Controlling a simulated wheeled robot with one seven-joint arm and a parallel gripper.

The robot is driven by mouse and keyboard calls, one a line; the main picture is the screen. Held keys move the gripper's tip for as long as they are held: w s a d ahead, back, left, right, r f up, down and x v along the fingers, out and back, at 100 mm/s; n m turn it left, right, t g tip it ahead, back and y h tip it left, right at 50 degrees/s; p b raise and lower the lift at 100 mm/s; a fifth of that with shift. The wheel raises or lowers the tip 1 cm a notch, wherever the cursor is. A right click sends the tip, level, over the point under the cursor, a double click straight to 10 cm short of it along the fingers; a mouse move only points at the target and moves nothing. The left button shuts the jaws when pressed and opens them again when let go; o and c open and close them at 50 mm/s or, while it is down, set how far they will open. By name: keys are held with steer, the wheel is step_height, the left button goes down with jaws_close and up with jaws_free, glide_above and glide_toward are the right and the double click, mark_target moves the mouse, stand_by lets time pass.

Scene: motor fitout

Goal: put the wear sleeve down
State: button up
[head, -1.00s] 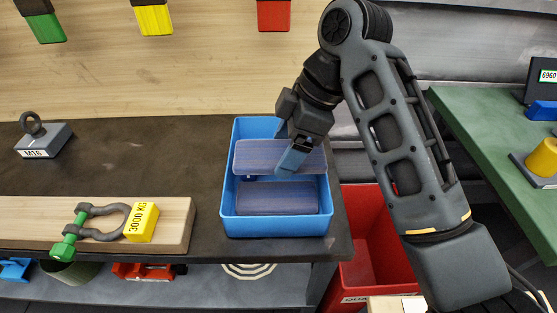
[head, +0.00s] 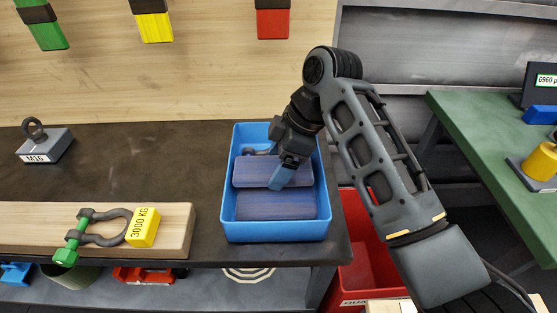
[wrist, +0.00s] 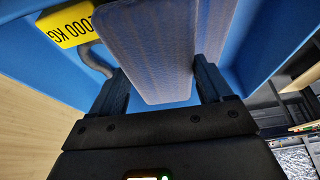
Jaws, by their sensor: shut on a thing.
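My gripper (head: 282,178) is shut on a blue-purple wear sleeve (head: 248,172) inside the blue bin (head: 326,215). The sleeve lies lengthwise across the back half of the bin, below the rim. I cannot tell if it touches the floor of the bin. A second, similar sleeve (head: 275,206) lies in the front half, close beside it. In the wrist view the held sleeve (wrist: 150,45) runs between my two fingers, and its underside is hidden.
A shackle with a yellow tag (wrist: 68,22) is also in the bin, behind the held sleeve. Another shackle (head: 105,228) lies on a wooden beam (head: 182,218) to the left. An M16 eye bolt block (head: 45,146) stands further left. A red crate (head: 358,270) is below right.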

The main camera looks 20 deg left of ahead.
steer(key=shift+f, duration=0.4)
steer(key=o, duration=1.1)
steer(key=shift+r, duration=0.55)
steer(key=v, duration=1.1)
steer(key=shift+d+r+b, duration=0.2)
steer(key=shift+r+b, duration=0.15)
steer(key=shift+b, duration=0.1)
